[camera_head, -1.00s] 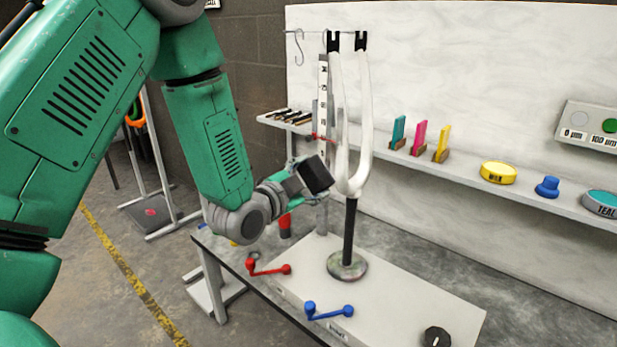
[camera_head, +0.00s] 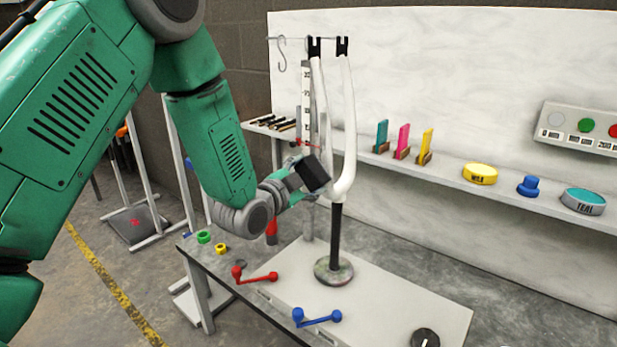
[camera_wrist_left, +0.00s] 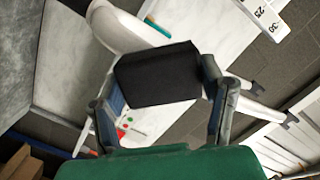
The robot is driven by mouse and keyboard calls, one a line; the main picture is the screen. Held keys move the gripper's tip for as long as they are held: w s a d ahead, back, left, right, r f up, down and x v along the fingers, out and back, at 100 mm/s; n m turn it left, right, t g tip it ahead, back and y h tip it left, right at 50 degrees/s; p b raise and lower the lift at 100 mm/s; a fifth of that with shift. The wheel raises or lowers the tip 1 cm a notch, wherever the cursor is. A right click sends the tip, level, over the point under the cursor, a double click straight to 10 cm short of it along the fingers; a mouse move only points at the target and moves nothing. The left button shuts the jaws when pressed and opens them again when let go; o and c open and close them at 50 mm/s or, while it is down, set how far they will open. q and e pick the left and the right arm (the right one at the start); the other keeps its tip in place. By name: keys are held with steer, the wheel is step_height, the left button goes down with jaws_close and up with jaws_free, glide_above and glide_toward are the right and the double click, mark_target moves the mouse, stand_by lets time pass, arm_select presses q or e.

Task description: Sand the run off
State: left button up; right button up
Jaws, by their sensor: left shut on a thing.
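A white bicycle fork (camera_head: 348,130) stands upright on a black stem with a round base, its two legs reaching up to black tips. My left gripper (camera_head: 300,178) is shut on a black block (camera_head: 316,174), just left of the fork's crown. In the left wrist view the black block (camera_wrist_left: 155,75) sits between the two fingers, with the white fork (camera_wrist_left: 118,28) close behind it. I cannot tell whether the block touches the fork. No run in the paint can be made out. My right gripper is out of view.
The bench (camera_head: 400,300) carries a red crank (camera_head: 255,275), a blue crank (camera_head: 316,318) and a black knob (camera_head: 425,339). A vertical scale (camera_head: 306,100) stands behind the fork. The back shelf (camera_head: 440,185) holds coloured tabs, a yellow tin (camera_head: 480,174) and a teal tin (camera_head: 583,201).

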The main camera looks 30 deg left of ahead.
mark_target(322, 107)
arm_select(q)
steer(key=shift+w, duration=0.9)
steer(key=shift+r, duration=0.15)
steer(key=shift+r+p, duration=1.4)
steer(key=shift+r, duration=0.4)
steer(key=shift+w+r+p, duration=0.15)
steer(key=shift+r+p, duration=1.6)
steer(key=shift+r, duration=0.7)
steer(key=shift+d+r+p, duration=0.1)
steer(key=shift+r+p, duration=2.05)
steer(key=shift+r, duration=0.9)
steer(key=shift+f, duration=0.1)
